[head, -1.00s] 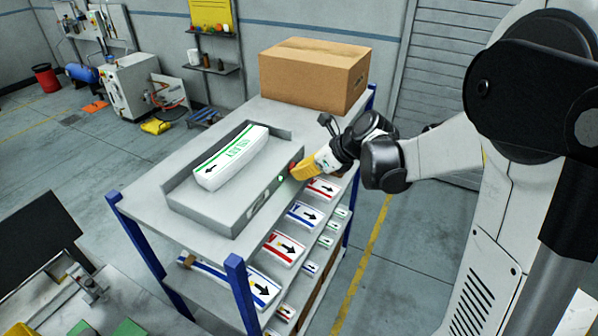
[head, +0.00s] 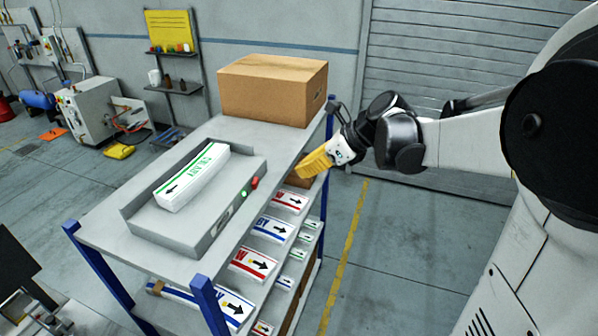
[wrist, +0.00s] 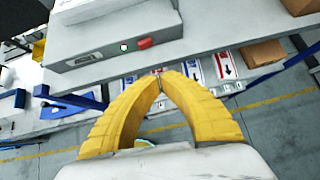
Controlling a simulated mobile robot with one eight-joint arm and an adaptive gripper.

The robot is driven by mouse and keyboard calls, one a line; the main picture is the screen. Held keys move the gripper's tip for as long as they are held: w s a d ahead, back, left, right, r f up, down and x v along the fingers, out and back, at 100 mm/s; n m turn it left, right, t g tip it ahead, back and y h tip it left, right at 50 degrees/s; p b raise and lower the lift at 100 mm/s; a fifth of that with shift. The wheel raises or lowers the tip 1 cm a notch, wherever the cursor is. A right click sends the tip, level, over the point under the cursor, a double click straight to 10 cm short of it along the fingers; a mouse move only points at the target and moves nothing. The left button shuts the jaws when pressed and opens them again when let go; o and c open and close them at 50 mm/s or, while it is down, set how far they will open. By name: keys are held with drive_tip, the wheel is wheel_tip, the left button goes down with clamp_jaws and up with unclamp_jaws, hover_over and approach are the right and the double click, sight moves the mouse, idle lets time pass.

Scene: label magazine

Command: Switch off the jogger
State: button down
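The jogger (head: 185,228) is a grey tray-like machine on the top shelf of the rack, with a stack of green-and-white labels (head: 192,178) lying in it. On its front face are a green lit button (head: 244,194) and a red button (head: 254,183). In the wrist view the green light (wrist: 124,48) and the red button (wrist: 145,43) show on the jogger's front (wrist: 100,58). My gripper (head: 303,172) has yellow fingers and is off to the right of the red button, apart from it. In the wrist view its fingertips (wrist: 160,78) meet with nothing between them.
A cardboard box (head: 272,92) stands at the back of the top shelf (head: 110,238). Several label stacks (head: 252,264) lie on the lower shelves. A blue post (head: 208,306) marks the near corner. Open floor (head: 400,260) lies right of the rack.

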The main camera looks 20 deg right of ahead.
drive_tip(key=shift+s+d, duration=0.1)
drive_tip(key=n+t+y+b, duration=0.35)
drive_tip(key=y+b, duration=0.55)
drive_tip(key=b, duration=0.5)
approach(256, 190)
drive_tip(key=shift+m, duration=0.25)
drive_tip(key=v, duration=0.5)
drive_tip(key=shift+s+d, duration=0.15)
drive_tip(key=shift+d, duration=0.2)
drive_tip(key=b+x, duration=0.1)
drive_tip(key=x, duration=1.3)
